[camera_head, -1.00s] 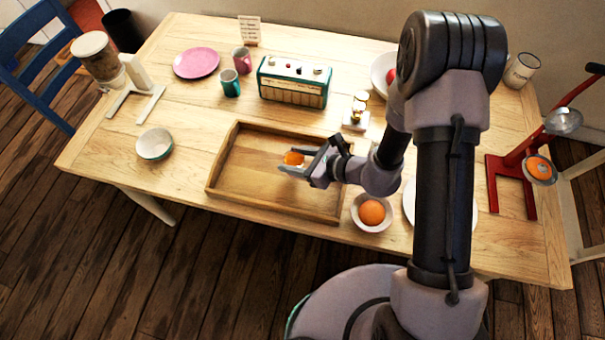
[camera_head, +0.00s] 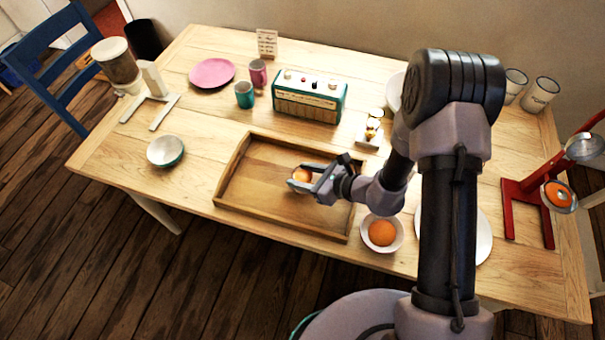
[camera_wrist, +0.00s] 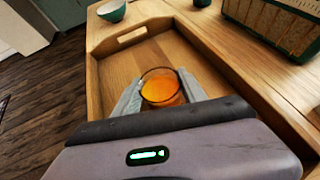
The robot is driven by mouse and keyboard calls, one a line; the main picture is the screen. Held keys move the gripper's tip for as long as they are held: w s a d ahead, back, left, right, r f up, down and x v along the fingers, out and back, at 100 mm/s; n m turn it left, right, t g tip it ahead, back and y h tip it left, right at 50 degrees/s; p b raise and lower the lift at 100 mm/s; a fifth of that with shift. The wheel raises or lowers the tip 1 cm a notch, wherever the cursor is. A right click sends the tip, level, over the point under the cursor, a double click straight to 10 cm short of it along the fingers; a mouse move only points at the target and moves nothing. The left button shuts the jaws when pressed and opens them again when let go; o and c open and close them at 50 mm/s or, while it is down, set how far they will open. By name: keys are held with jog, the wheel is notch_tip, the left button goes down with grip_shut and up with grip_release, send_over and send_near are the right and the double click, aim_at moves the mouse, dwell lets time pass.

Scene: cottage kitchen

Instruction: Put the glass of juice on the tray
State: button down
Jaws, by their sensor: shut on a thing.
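The glass of juice (camera_head: 302,175) holds orange liquid and is between the fingers of my gripper (camera_head: 308,180). In the wrist view the glass (camera_wrist: 160,88) stands upright between both fingertips (camera_wrist: 160,92), and my gripper is shut on it. The wooden tray (camera_head: 252,185) lies on the table, and the glass is over its right part. I cannot tell whether the glass's base touches the tray floor. The tray's left part is bare, and its handle slot shows in the wrist view (camera_wrist: 131,36).
A small bowl (camera_head: 165,151) is at left. A red juicer stand (camera_head: 525,195) is at far right.

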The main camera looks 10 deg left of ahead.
jog(key=c, duration=0.6)
grip_release()
jog(key=shift+f, duration=0.1)
jog(key=shift+c, duration=0.2)
jog(key=p+v, duration=0.4)
jog(key=v, duration=0.8)
jog(key=s+r+n+g+h, duration=0.1)
jog(key=s+r+n+g, duration=0.15)
jog(key=r+n, duration=0.45)
jog(key=s+r+n+g, duration=0.1)
jog(key=s+r+n, duration=0.25)
jog(key=r, duration=0.65)
jog(key=s+d+r+n+t+h, duration=0.5)
jog(key=s+d+r+n+h, duration=0.2)
jog(key=d+r, duration=0.3)
jog(key=shift+s+d+r+h, duration=0.4)
jog(key=shift+s+r+h, duration=0.3)
jog(key=shift+r, duration=0.25)
